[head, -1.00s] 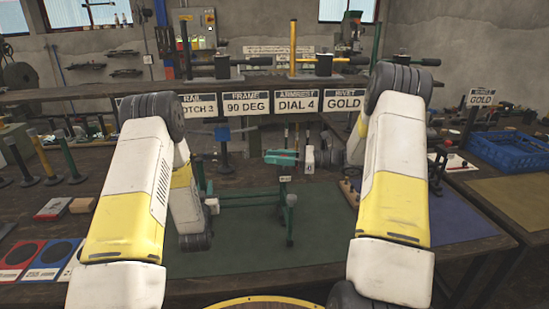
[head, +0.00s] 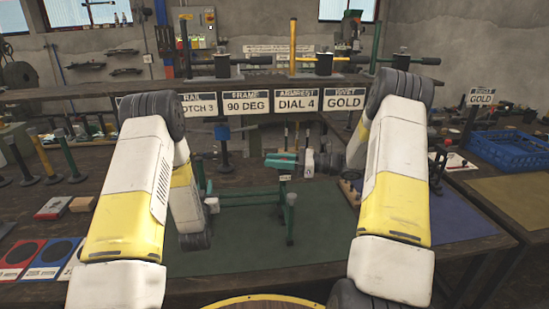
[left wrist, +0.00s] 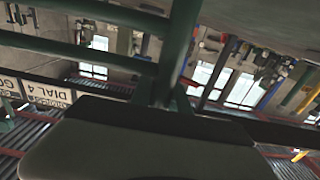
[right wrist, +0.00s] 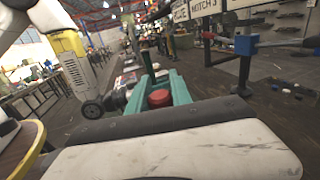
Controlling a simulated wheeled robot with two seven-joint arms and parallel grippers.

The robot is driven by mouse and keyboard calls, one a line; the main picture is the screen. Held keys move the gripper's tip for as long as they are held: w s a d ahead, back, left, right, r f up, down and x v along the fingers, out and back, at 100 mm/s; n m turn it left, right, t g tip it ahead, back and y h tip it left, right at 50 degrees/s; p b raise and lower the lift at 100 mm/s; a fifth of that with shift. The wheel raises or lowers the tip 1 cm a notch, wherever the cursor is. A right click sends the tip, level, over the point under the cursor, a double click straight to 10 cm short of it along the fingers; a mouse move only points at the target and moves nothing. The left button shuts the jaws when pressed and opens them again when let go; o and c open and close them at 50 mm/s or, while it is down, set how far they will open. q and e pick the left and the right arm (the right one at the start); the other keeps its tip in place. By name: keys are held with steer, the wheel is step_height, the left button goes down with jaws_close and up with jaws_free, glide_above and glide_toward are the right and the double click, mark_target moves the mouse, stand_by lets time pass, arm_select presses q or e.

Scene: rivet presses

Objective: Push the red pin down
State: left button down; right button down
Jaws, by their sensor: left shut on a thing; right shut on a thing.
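A red pin (right wrist: 159,98) with a round cap sits between the bars of a teal bracket (right wrist: 181,92) in the right wrist view. I cannot make out the pin there. My right gripper (head: 309,163) is shut at the bracket's right end; its fingertips and exact contact are hidden. My left gripper (head: 213,205) is shut at the green frame's left side. A green tube (left wrist: 178,50) of the frame rises close to it in the left wrist view.
A shelf with signs (head: 246,104) spans the back, above the bench. A blue crate (head: 505,150) sits at the right. The green mat's (head: 250,255) front is clear.

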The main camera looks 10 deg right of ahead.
steer(key=shift+d+f, duration=0.1)
steer(key=shift+f, duration=0.15)
steer(key=c, duration=1.1)
jaws_free()
steer(key=shift+c, duration=0.2)
steer(key=v, duration=1.2)
arm_select(q)
steer(key=c, duration=1.2)
jaws_free()
steer(key=shift+o, duration=0.2)
